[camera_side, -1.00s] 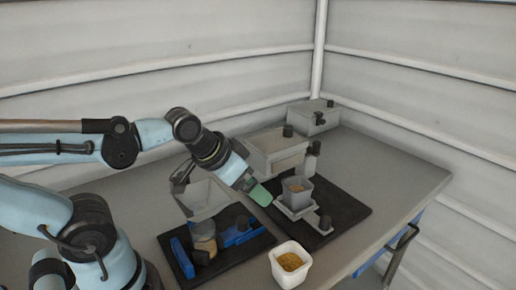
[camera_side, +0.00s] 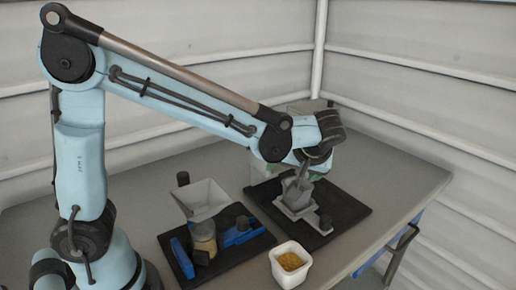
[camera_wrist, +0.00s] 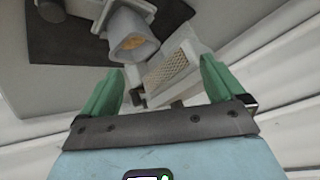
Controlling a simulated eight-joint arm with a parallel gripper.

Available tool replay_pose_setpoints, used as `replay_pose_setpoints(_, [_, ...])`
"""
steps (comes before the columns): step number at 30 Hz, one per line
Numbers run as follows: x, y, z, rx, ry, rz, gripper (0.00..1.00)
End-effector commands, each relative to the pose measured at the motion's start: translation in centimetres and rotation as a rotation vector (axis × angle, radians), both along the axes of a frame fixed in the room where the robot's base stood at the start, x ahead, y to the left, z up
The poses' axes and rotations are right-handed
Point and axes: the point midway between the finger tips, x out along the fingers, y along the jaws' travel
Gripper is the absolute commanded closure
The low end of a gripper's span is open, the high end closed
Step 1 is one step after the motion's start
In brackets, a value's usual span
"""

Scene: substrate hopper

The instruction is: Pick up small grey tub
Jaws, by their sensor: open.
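The small grey tub (camera_side: 295,196) sits upright on the pale platform of a small stand on the right-hand black mat. In the side view my wrist and gripper (camera_side: 302,174) partly hide it. In the wrist view the tub (camera_wrist: 128,32) shows at the top, left of centre, with orange-brown grains inside. My gripper's green fingers (camera_wrist: 160,84) are spread wide and empty. The tub lies beyond the fingertips there, not between them. The exact gap between fingers and tub is hard to judge.
A hopper (camera_side: 203,200) with blue parts stands on the left black mat (camera_side: 222,255). A pale box (camera_side: 262,192) is behind the stand, partly hidden. The table's right side is clear.

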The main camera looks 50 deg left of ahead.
Motion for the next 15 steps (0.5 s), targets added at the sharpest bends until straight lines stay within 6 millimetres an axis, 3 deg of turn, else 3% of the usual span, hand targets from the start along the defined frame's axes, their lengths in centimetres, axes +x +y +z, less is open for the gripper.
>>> replay_pose_setpoints(6, [2.7, -2.9, -1.5, 0.150, -0.175, 0.236, 0.04])
replay_pose_setpoints(15, [3.5, -5.6, -3.2, 0.266, -0.396, 0.428, 0.04])
